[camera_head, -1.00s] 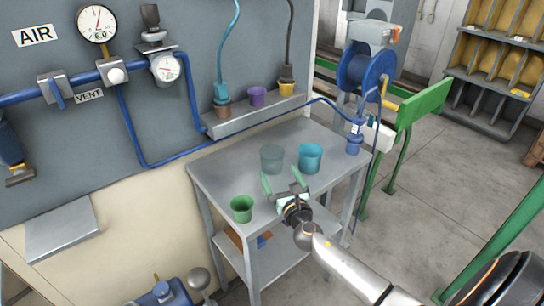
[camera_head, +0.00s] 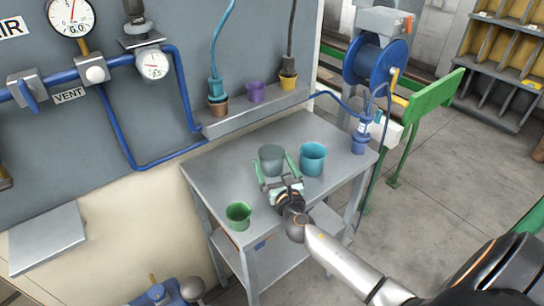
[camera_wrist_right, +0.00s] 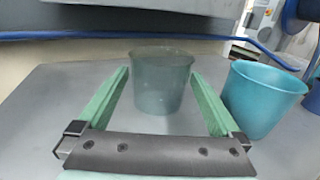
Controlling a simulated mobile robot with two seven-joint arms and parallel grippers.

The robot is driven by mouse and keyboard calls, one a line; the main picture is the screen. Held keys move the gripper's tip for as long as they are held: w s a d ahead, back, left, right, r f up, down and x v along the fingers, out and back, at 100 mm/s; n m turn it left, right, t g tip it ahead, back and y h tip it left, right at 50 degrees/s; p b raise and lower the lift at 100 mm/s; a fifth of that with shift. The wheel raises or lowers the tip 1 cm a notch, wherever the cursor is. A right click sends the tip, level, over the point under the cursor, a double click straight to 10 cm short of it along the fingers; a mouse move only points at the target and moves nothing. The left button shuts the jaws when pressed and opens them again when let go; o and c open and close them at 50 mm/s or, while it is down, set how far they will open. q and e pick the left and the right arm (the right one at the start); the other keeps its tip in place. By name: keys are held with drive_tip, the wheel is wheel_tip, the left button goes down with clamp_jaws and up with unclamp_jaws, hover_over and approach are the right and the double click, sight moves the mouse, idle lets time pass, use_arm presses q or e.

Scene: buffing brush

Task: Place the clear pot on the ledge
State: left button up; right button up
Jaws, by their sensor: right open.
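The clear pot (camera_head: 271,158), a see-through greyish cup, stands upright on the grey metal table (camera_head: 315,132). My right gripper (camera_head: 274,166) is open, with its green fingers reaching toward the pot from the front. In the right wrist view the clear pot (camera_wrist_right: 161,82) stands between and just beyond the two open fingers (camera_wrist_right: 160,92); I cannot tell if either touches it. My left gripper is not in view.
A teal pot (camera_head: 312,158) stands close to the right of the clear pot, also in the right wrist view (camera_wrist_right: 262,98). A green pot (camera_head: 238,215) stands at the table's front left.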

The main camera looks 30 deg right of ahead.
sight(273, 154)
drive_tip(key=shift+w+d, duration=0.15)
drive_tip(key=shift+w, duration=0.25)
drive_tip(key=shift+s, duration=0.1)
drive_tip(key=shift+c, duration=0.4)
drive_tip(key=c, duration=1.1)
drive_tip(key=shift+r+p, duration=0.3)
drive_tip(key=shift+r, duration=0.15)
wheel_tip(273, 154, up, 2)
drive_tip(key=shift+r+p, duration=0.25)
drive_tip(key=shift+p, duration=0.5)
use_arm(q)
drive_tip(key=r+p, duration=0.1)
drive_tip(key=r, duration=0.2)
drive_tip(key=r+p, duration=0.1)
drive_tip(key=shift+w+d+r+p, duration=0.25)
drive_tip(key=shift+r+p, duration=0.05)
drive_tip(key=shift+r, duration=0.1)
use_arm(e)
drive_tip(key=s+a+r, duration=0.9)
drive_tip(key=s, duration=0.1)
drive_tip(key=shift+s+r, duration=0.3)
drive_tip(key=shift+s, duration=0.05)
